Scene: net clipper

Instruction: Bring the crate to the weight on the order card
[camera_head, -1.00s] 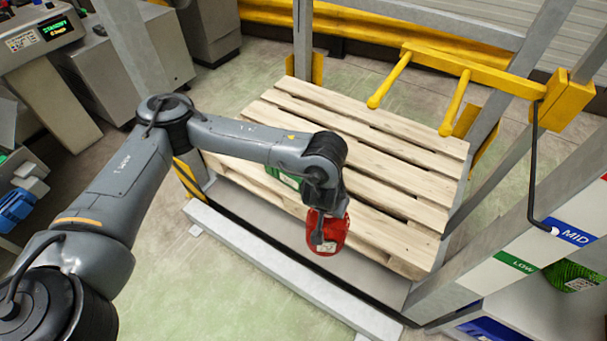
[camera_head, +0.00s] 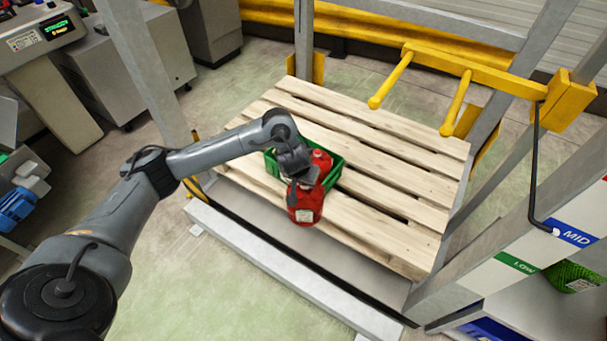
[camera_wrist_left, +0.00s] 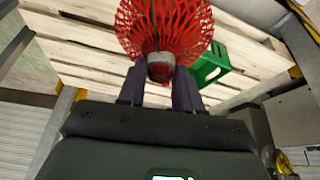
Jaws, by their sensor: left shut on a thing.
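My left gripper (camera_head: 300,176) is shut on the neck of a red net bag (camera_head: 306,208). The bag hangs at the front side of the green crate (camera_head: 336,178), in front of its near edge in the picture; I cannot tell whether they touch. The wrist view shows the two dark fingers (camera_wrist_left: 160,92) closed on the gathered neck, with the red net (camera_wrist_left: 165,25) spreading beyond. The crate sits on the wooden pallet, with another red item (camera_head: 322,159) in it; my wrist hides part of its inside. A corner of the crate (camera_wrist_left: 209,68) shows in the wrist view. My right gripper is out of view.
The slatted pallet (camera_head: 400,180) is bare to the right of the crate. Yellow prongs (camera_head: 455,103) stick out above its far right side. A grey frame with LOW and MID labels (camera_head: 576,234) stands at right. A console with a lit screen (camera_head: 55,28) stands at upper left.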

